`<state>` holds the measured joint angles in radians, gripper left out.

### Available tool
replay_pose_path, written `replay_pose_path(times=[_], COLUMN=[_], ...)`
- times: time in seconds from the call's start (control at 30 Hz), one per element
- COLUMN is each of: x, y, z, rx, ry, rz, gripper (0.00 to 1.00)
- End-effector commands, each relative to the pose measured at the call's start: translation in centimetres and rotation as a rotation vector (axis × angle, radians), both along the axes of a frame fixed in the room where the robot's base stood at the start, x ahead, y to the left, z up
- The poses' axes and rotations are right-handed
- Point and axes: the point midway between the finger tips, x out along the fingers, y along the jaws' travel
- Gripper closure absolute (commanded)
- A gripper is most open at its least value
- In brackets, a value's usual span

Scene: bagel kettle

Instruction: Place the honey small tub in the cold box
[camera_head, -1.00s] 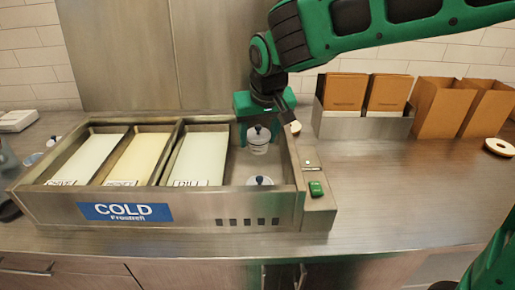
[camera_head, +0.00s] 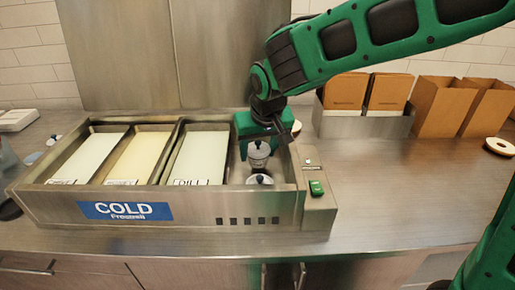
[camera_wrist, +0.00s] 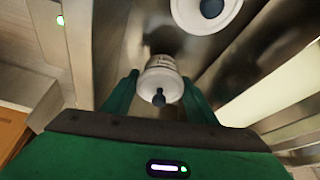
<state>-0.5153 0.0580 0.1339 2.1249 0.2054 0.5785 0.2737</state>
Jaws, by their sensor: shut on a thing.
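My gripper (camera_head: 258,147) points down over the narrow right compartment of the cold box (camera_head: 190,213). It is shut on a small white tub (camera_head: 258,156) with a dark knob on its lid. In the wrist view the tub (camera_wrist: 161,78) sits upright between the two green fingers (camera_wrist: 160,90); its label is too small to read. A second white tub (camera_head: 260,180) with a dark knob stands in the same compartment, nearer the front; it also shows at the top of the wrist view (camera_wrist: 190,12). I cannot tell whether the held tub touches the compartment floor.
Three long pans, one marked DILL (camera_head: 200,155), fill the left of the box. A panel with a green switch (camera_head: 316,188) is on its right side. Brown bags (camera_head: 440,107) stand at the back right. The counter (camera_head: 400,190) in front of them is clear.

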Motion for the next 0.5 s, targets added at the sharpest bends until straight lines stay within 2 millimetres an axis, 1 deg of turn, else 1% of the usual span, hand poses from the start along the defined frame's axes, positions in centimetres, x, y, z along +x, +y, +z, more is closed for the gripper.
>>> replay_pose_path(times=[0.17, 0.2, 0.23, 0.27, 0.5], x=[0.02, 0.00, 0.01, 0.01, 0.02], y=[0.01, 0.01, 0.01, 0.01, 0.01], z=[-0.19, -0.19, -0.19, -0.19, -0.15], rx=[0.000, 0.000, 0.000, 0.000, 0.000], ry=[-0.001, 0.000, 0.000, -0.001, -0.001], rz=[0.000, 0.000, 0.000, 0.000, 0.000], gripper=[0.76, 0.38, 0.31, 0.29, 0.29])
